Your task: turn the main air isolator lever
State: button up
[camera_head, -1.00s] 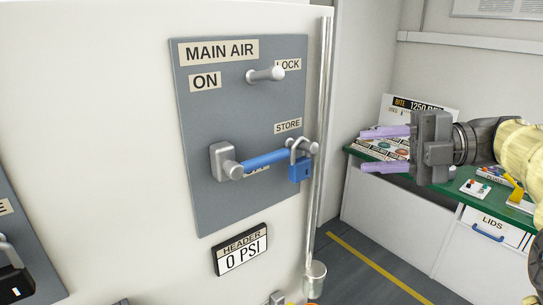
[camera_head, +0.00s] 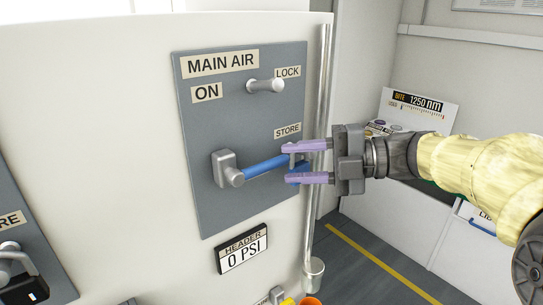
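The main air isolator lever (camera_head: 262,168) is a blue handle on a grey pivot block (camera_head: 226,168), on the grey MAIN AIR panel (camera_head: 205,122). It points right and slightly up, below the STORE label (camera_head: 287,131). My gripper (camera_head: 303,163) comes in from the right with its two lilac fingers apart, one above and one below the lever's right end. The fingers overlap the padlock and STORE peg area in the picture and hide most of it. I cannot tell whether the fingers touch anything.
A bare peg (camera_head: 265,86) sticks out by the LOCK label (camera_head: 288,72). A vertical metal pipe (camera_head: 318,215) runs along the panel's right side. The HEADER gauge (camera_head: 242,249) reads 0 PSI. A bench and sign (camera_head: 418,106) stand behind my arm.

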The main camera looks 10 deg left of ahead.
aim_at(279, 165)
jog(key=a, duration=0.3)
jog(key=a+p, duration=0.1)
jog(key=a, duration=0.1)
jog(key=shift+s+f, duration=0.2)
jog(key=shift+f, duration=0.2)
jog(key=shift+c, duration=0.2)
grip_shut()
